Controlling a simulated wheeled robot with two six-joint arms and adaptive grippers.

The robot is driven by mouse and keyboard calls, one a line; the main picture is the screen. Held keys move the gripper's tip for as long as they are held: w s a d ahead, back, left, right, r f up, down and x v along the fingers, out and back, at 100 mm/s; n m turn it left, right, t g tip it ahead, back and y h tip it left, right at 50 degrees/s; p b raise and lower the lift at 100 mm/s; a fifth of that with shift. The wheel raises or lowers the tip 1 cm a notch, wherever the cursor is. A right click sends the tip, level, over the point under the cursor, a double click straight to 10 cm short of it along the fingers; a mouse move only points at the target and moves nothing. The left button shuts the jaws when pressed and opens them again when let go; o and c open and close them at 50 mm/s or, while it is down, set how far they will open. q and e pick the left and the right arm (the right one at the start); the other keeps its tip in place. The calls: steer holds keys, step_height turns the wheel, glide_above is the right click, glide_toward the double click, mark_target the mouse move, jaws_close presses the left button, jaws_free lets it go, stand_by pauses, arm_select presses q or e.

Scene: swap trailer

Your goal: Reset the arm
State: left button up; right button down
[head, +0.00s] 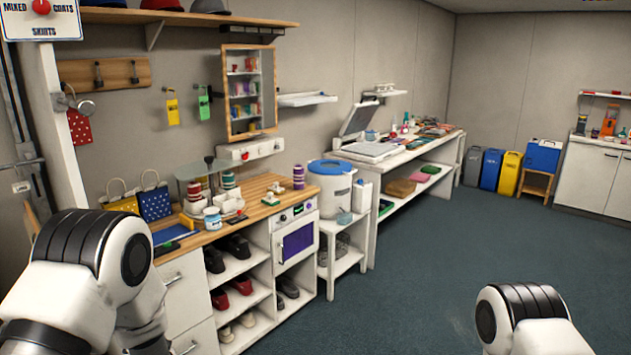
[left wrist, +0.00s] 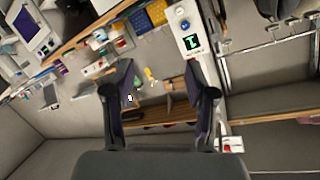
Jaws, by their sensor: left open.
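My left gripper (left wrist: 158,85) shows in the left wrist view with its two dark fingers spread apart and nothing between them. It is in the air, facing the wall and counter, which appear tilted and nearly upside down there. In the head view, white links of my left arm fill the lower left corner, and its gripper is out of sight. A white link of my right arm shows at the lower right of the head view. My right gripper is in neither view.
A wooden-topped counter (head: 262,188) with shoe shelves stands close to the left arm. A white bucket (head: 332,184) sits past its far end. A wall shelf (head: 180,16) holds hats, above a hook board (head: 104,73). Open grey floor (head: 440,255) lies to the right.

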arm_select(q)
steer(key=s+d+f+m+g+h+b, duration=0.1)
steer(key=s+d+f+g+h, duration=0.15)
steer(key=s+f, duration=0.65)
steer(key=s+d+f+m+g+h, duration=0.1)
steer(key=s+f+g+h, duration=0.15)
steer(key=s+f, duration=0.6)
steer(key=s+d+f+g+h, duration=0.2)
steer(key=s+d+f+g, duration=0.1)
steer(key=s, duration=0.6)
steer(key=s+d+f+g+h, duration=0.2)
steer(key=s+d+f+g, duration=0.2)
steer(key=s, duration=0.5)
steer(key=shift+d+f+h+b, duration=0.2)
steer(key=shift+f+h+b, duration=0.05)
steer(key=shift+h+b, duration=0.1)
